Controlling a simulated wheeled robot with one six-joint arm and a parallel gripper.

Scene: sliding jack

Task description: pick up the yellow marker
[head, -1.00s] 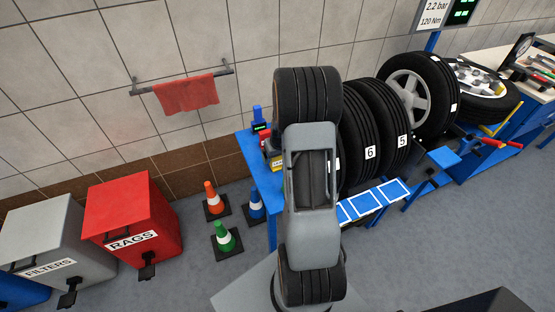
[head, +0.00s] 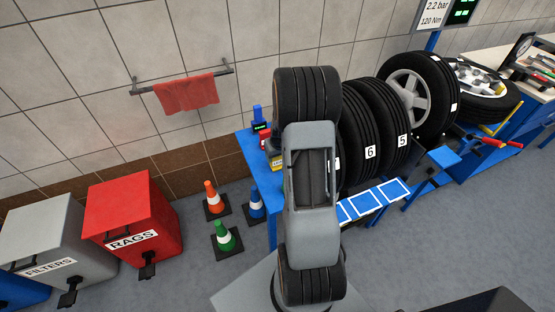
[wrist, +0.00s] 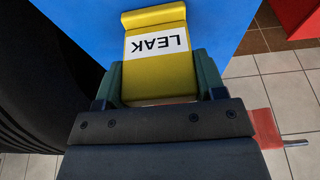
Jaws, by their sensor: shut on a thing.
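The yellow marker (wrist: 158,84) fills the top middle of the wrist view. It has a white label reading LEAK, upside down in this view, and a lipped upper edge. My gripper (wrist: 160,75) has a dark green finger on each side of the marker and is shut on it. The marker is seen against a blue surface (wrist: 225,22); I cannot tell whether it touches that surface. In the head view my arm hides the gripper, and a small yellow patch shows at the arm's left edge.
Black tyres (head: 365,130) stand in a row to the right of my arm. A blue and dark device (head: 259,120) stands on the blue bench (head: 262,175). Several cones (head: 226,237) stand on the floor, with a red RAGS bin (head: 130,215) further left.

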